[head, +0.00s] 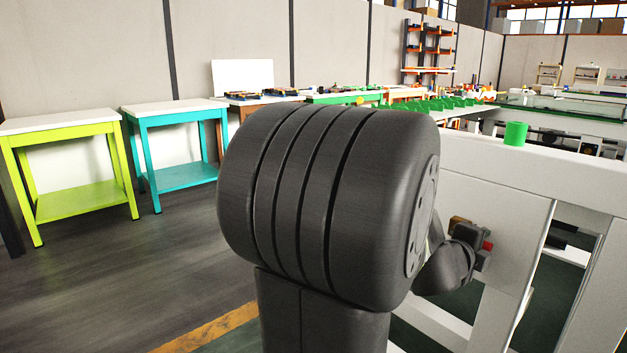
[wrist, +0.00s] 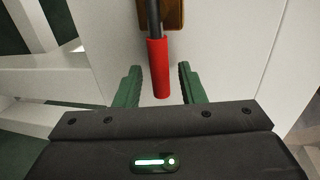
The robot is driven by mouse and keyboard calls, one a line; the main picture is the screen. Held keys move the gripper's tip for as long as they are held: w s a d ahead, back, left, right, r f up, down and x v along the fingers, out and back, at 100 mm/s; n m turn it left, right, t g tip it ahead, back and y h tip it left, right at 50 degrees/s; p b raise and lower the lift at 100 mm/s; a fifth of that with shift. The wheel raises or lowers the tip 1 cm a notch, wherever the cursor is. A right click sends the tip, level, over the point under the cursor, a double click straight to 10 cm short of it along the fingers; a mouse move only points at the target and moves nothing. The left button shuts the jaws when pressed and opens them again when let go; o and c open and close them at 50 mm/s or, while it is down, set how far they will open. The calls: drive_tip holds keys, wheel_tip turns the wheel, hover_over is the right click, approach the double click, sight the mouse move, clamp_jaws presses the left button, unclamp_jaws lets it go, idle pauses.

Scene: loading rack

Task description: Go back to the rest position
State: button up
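My gripper (wrist: 158,82) is open in the wrist view, with its two green fingers apart. A red handle (wrist: 160,68) on a dark rod points between the fingers, with a visible gap on each side, so it is not gripped. The rod comes from a brown mount (wrist: 175,14) on a white panel. In the head view my dark arm fills the middle. Its end is beside the white rack's side panel, where a bit of the red handle (head: 488,245) shows. The gripper's fingers cannot be made out there.
A lime table (head: 85,203) and a teal table (head: 180,175) stand at the left by the wall. The floor (head: 120,270) at the left front is clear.

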drive_tip(key=shift+w+d+f, duration=0.1)
drive_tip(key=shift+w+d, duration=0.25)
drive_tip(key=shift+d, duration=0.1)
drive_tip(key=p+v, duration=0.4)
drive_tip(key=v, duration=0.9)
drive_tip(key=b+x, duration=0.4)
drive_tip(key=x, duration=0.9)
drive_tip(key=shift+w+d+f, duration=0.1)
drive_tip(key=shift+d+f, duration=0.05)
drive_tip(key=shift+f, duration=0.05)
drive_tip(key=shift+r+p, duration=0.5)
drive_tip(key=shift+p, duration=0.05)
drive_tip(key=shift+r+n, duration=0.15)
drive_tip(key=shift+n, duration=0.25)
drive_tip(key=shift+p, duration=0.4)
